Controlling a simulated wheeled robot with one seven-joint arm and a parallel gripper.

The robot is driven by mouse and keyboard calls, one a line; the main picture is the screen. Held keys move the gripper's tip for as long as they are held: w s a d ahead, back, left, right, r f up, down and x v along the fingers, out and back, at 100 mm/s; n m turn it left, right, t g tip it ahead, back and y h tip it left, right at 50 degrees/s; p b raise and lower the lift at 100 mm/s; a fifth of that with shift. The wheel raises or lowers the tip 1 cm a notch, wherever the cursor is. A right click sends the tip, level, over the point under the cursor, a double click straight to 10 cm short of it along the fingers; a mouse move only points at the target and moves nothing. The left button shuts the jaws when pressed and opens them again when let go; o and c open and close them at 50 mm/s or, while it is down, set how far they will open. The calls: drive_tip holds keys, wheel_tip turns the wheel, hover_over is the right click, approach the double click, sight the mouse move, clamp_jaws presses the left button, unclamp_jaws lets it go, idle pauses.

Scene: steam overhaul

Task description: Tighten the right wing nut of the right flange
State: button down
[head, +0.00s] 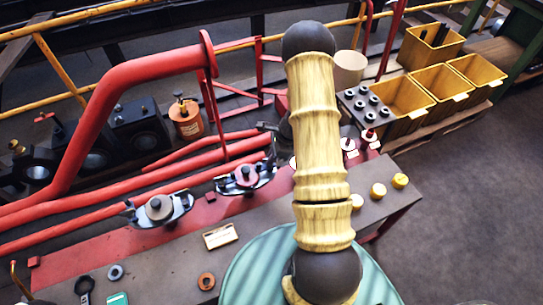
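Two dark fittings with round grey centres and light metal ends sit on the red bench strip in the head view. The left one (160,208) is nearer to me, and the right one (246,176) is just left of my arm. I cannot tell for certain whether these are the flanges, and no wing nut shows clearly enough to name. The big red pipe also ends in a round red flange (208,53). My pale yellow arm crosses the middle of the view and hides what is behind it. My gripper does not show.
Yellow bins (402,98) and a block with several dark round pieces (366,103) stand at the back right. A small tray (220,236) and a copper ring (206,281) lie in front. Grey floor is clear at right.

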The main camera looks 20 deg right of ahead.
drive_tip(key=shift+m+b, duration=0.3)
drive_tip(key=shift+b, duration=0.1)
drive_tip(key=m+b, duration=0.1)
drive_tip(key=b, duration=0.1)
drive_tip(key=m+t+b, duration=0.1)
drive_tip(key=m+b, duration=0.1)
drive_tip(key=shift+f+h, duration=0.25)
drive_tip(key=shift+h, duration=0.15)
drive_tip(key=m+t+h+b, duration=0.1)
drive_tip(key=m+b, duration=0.2)
drive_tip(key=b, duration=0.1)
drive_tip(key=shift+s+a+m+b, duration=0.1)
drive_tip(key=shift+m+b, duration=0.2)
drive_tip(key=shift+b, duration=0.05)
drive_tip(key=m+t+h+b, duration=0.1)
drive_tip(key=m+b, duration=0.2)
drive_tip(key=b, duration=0.1)
drive_tip(key=shift+a+m, duration=0.1)
drive_tip(key=shift+m, duration=0.2)
drive_tip(key=shift+a+r+m+h+b, duration=0.15)
drive_tip(key=shift+m+h+b, duration=0.35)
drive_tip(key=shift+m, duration=0.35)
drive_tip(key=shift+d+r+m+h+b, duration=0.1)
drive_tip(key=shift+m+h+b, duration=0.2)
drive_tip(key=shift+m+b, duration=0.45)
drive_tip(key=c, duration=1.6)
unclamp_jaws()
drive_tip(key=shift+s, duration=0.1)
drive_tip(key=shift+o, duration=0.2)
